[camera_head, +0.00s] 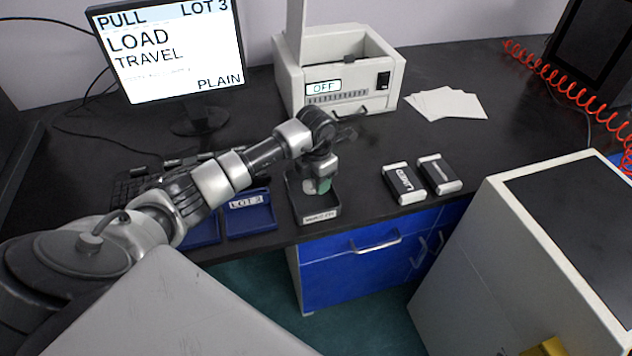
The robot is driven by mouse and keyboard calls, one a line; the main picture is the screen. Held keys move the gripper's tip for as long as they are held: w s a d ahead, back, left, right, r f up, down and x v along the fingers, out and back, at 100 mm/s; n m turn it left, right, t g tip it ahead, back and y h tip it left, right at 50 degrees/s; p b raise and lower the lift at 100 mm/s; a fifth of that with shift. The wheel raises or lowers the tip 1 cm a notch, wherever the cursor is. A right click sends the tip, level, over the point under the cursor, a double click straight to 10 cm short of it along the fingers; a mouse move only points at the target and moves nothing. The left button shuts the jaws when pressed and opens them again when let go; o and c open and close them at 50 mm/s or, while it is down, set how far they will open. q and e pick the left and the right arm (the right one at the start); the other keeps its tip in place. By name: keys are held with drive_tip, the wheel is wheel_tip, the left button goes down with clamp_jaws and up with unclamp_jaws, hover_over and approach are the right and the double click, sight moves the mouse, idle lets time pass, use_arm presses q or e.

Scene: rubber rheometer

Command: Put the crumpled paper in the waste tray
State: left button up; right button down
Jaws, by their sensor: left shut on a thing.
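My left gripper (318,184) reaches in from the left and points down over a small dark open tray (322,216) with a pale label on its front, which looks like the waste tray. The gripper is shut on a small pale, greenish-white thing, apparently the crumpled paper (310,187). The fingers partly hide it, so its shape is unclear. It appears at or just inside the tray's opening; I cannot tell if it touches the tray floor. My right gripper is not in view.
Blue trays (250,222), one labelled LOT 3, stand left of the dark tray. Two black-and-white blocks (404,184) lie to its right. Behind are a white machine (340,75) reading OFF, white sheets (446,103) and a monitor (170,50). A white cabinet (480,270) stands front right.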

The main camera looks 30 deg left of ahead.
use_arm(q)
wheel_tip(320, 180, down, 2)
drive_tip(key=shift+f, duration=0.1)
drive_tip(key=o, duration=0.6)
drive_tip(key=shift+r, duration=0.25)
wheel_tip(320, 180, up, 12)
drive_tip(key=shift+f+b, duration=0.1)
drive_tip(key=shift+b, duration=0.7)
